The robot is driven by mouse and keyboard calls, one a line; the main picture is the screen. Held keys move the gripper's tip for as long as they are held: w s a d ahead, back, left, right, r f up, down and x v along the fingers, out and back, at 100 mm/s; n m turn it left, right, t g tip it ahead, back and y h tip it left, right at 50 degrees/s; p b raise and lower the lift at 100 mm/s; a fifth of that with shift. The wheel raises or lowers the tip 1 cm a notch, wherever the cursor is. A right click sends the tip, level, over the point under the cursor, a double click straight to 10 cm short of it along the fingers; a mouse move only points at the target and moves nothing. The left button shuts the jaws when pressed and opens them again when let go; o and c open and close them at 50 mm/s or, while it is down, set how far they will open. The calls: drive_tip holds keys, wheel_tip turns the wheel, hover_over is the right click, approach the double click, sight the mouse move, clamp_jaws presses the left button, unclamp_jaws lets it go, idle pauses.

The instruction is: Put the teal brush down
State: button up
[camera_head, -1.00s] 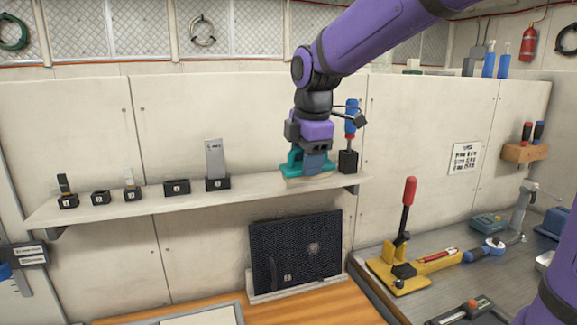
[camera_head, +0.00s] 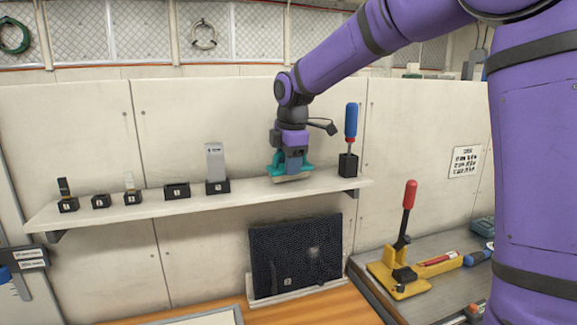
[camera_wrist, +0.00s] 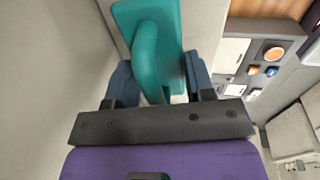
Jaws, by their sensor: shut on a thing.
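The teal brush (camera_head: 276,170) is in my gripper (camera_head: 292,163), at the right part of the wall shelf (camera_head: 130,211). Its pale underside faces down, low over the shelf top; I cannot tell whether it touches. In the wrist view, the brush's teal block (camera_wrist: 129,14) and arched handle (camera_wrist: 148,62) show between the two blue-grey fingers of my gripper (camera_wrist: 160,85). The jaws are shut on the handle.
A black holder (camera_head: 347,165) with a blue-handled tool (camera_head: 351,120) stands just right of the brush. Several black holders line the shelf to the left, the nearest with a grey plate (camera_head: 215,160). Bare shelf lies between that plate and the brush.

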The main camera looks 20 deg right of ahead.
drive_tip(key=shift+f, duration=0.5)
drive_tip(key=o, duration=0.8)
drive_tip(key=shift+o, duration=0.2)
drive_tip(key=shift+f, duration=0.15)
wheel_tip(320, 180, up, 10)
drive_tip(key=s, duration=0.2)
drive_tip(key=s+d+f+m+t, duration=0.1)
drive_tip(key=s+d+f+m, duration=0.1)
drive_tip(key=s+m, duration=0.4)
drive_tip(key=s+d+f+m+t, duration=0.1)
drive_tip(key=s+m, duration=0.5)
drive_tip(key=s, duration=1)
drive_tip(key=s+d+f+m+t, duration=0.1)
drive_tip(key=s+d+f+m, duration=0.3)
drive_tip(key=s, duration=0.7)
drive_tip(key=m, duration=0.2)
drive_tip(key=shift+d+m, duration=0.15)
drive_tip(key=shift+m, duration=0.15)
drive_tip(key=shift+w, duration=0.1)
